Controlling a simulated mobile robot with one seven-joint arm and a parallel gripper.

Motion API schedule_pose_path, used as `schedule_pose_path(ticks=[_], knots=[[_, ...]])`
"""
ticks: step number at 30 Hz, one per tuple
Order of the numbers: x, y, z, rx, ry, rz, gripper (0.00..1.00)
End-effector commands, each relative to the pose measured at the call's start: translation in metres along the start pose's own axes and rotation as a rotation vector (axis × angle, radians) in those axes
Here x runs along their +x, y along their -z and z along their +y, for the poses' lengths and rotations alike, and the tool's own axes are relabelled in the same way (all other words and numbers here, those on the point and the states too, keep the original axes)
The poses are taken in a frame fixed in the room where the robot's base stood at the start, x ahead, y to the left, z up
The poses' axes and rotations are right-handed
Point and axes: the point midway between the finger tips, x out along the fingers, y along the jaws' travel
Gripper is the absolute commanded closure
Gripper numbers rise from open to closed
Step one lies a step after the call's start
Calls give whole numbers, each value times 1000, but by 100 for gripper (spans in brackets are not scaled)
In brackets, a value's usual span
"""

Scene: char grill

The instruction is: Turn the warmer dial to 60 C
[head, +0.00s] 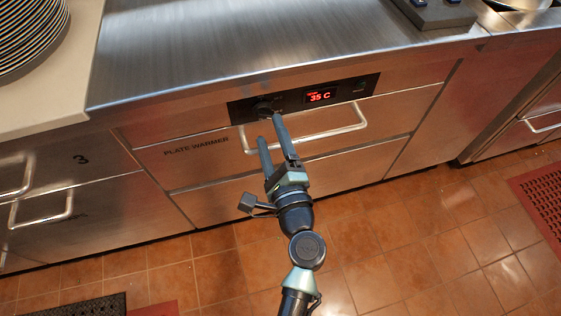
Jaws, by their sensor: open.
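The warmer dial (264,107) is a small dark knob on the black control panel (343,92) of the drawer unit marked PLATE WARMER. The red display (320,96) beside it reads 35 C. My gripper (269,128) is open, with its two fingers pointing up toward the panel. The fingertips appear just below and near the dial; one overlaps the panel's lower edge in the picture. I cannot tell whether a finger touches the dial. No object shows between the fingers.
A bar handle (335,133) crosses the drawer front behind and right of my fingers. A steel counter (270,45) overhangs the panel. Stacked plates (30,35) stand at top left. The tiled floor (400,245) is open in front, with mats at its edges.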

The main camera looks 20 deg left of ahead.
Motion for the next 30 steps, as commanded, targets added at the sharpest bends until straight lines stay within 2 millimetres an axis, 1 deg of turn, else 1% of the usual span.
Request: schedule_pose_path(ticks=[1, 6, 9, 12, 15, 18, 30], knots=[[-13, 0, 1, 1, -1, 3, 28], [-50, 1, 1, 2, -1, 4, 28], [-66, 1, 1, 1, -1, 3, 28], [-78, 0, 0, 0, 0, 2, 28], [-84, 0, 1, 0, -1, 1, 28], [-86, 0, 0, -1, 0, -1, 28], [-86, 0, 0, 0, 0, 0, 28]])
